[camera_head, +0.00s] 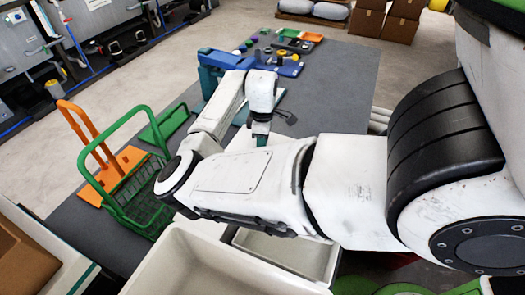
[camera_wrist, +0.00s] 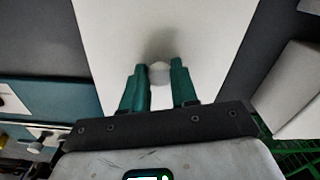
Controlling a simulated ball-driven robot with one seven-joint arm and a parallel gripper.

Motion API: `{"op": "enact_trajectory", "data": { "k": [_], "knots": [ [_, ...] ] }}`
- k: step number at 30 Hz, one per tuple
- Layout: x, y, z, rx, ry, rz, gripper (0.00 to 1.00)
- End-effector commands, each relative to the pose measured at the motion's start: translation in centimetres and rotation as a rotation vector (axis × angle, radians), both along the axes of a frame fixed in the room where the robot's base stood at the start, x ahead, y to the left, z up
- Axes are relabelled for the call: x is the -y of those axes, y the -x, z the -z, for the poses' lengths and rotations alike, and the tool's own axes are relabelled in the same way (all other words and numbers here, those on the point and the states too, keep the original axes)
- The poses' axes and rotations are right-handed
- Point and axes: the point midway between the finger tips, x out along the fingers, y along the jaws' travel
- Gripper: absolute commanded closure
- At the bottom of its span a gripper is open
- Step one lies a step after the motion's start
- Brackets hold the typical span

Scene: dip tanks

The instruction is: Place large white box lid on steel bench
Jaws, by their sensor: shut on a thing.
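The large white box lid (camera_wrist: 110,45) is a flat white panel that fills the middle of the wrist view. Its round pale knob (camera_wrist: 159,74) sits between the green fingers of my gripper (camera_wrist: 157,68), which is shut on it. In the head view, my gripper (camera_head: 261,139) points down over the grey bench (camera_head: 345,85). Part of the white lid (camera_head: 238,143) shows behind my arm there, and the rest is hidden. I cannot tell whether the lid touches the bench or hangs just above it.
A green wire basket (camera_head: 140,200) and an orange-handled stand (camera_head: 118,168) are at the left of the bench. A blue device (camera_head: 222,62) and small coloured parts lie farther back. White open tanks (camera_head: 200,265) stand in front. The bench's right rear is bare.

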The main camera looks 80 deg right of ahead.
Motion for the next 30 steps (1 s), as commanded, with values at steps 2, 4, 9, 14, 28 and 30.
{"op": "enact_trajectory", "data": {
  "k": [2,4,9,14,28,30],
  "knots": [
    [0.0,-0.1,1.3,0.002,0.001,0.001,1.00],
    [0.0,-0.1,2.1,0.002,0.002,0.000,1.00],
    [0.0,-0.1,3.2,0.002,0.001,0.001,1.00],
    [0.0,0.0,3.0,0.000,0.001,0.000,1.00],
    [0.0,0.0,3.3,0.000,0.000,0.000,0.55],
    [0.0,0.0,3.3,0.000,0.000,0.000,0.49]
  ]
}}
